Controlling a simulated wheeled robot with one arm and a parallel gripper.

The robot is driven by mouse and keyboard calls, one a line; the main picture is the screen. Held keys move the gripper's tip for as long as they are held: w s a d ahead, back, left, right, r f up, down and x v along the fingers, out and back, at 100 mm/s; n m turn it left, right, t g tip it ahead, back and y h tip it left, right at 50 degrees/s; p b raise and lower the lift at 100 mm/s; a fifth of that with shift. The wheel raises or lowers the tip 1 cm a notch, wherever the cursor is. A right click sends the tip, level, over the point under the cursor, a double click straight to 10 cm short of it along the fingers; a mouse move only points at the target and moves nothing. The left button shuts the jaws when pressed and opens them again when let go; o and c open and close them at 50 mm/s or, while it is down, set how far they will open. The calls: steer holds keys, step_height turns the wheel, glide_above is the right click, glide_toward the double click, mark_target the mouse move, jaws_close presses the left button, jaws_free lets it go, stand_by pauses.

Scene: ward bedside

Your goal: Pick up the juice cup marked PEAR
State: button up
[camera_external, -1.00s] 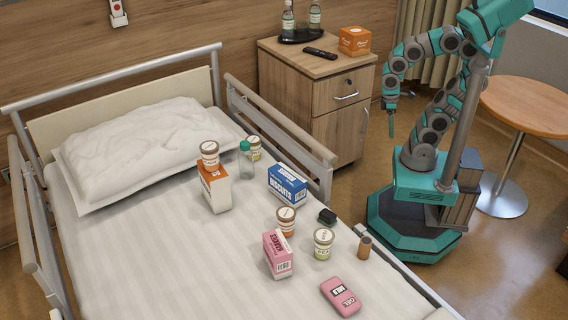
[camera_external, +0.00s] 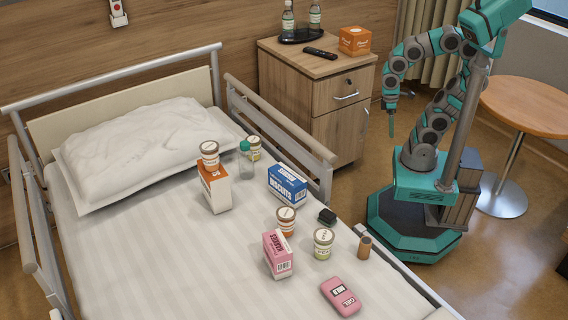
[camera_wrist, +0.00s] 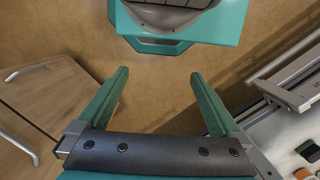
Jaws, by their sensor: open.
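Several lidded juice cups stand on the bed. One with pale yellow-green contents (camera_external: 323,244) stands near the right edge; its small label seems to start with PEA, but I cannot read it surely. An orange cup (camera_external: 285,221) stands behind it to the left. Another yellow-green cup (camera_external: 254,149) is near the pillow, partly behind a bottle. A further cup (camera_external: 209,154) sits on top of an orange-and-white carton (camera_external: 214,188). My gripper (camera_external: 391,124) hangs beside the bed, away from all cups. In the wrist view my gripper (camera_wrist: 158,85) is open and empty above the floor.
A pink carton (camera_external: 278,254), a blue biscuit box (camera_external: 287,185), a black item (camera_external: 327,216), a brown cylinder (camera_external: 365,247) and a pink case (camera_external: 341,296) lie around the cups. The bed rail (camera_external: 280,130), cabinet (camera_external: 325,105) and round table (camera_external: 528,105) are nearby.

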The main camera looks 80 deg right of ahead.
step_height(320, 180, up, 12)
steer(key=w+a+r+n+t+y+b, duration=0.2)
steer(key=w+a+n, duration=0.7)
steer(key=w+a, duration=1)
steer(key=n+y+b, duration=0.3)
steer(key=n+y, duration=0.2)
steer(key=n, duration=0.4)
glide_above(321, 257)
steer(key=d, duration=0.7)
steer(key=f, duration=1.2)
steer(key=shift+s+a+f, duration=0.25)
steer(key=shift+s+f, duration=0.1)
steer(key=shift+f, duration=0.05)
steer(key=x, duration=0.8)
steer(key=shift+w+d+f, duration=0.2)
steer(key=shift+w+d, duration=0.05)
steer(key=shift+d, duration=0.1)
steer(key=c, duration=1.5)
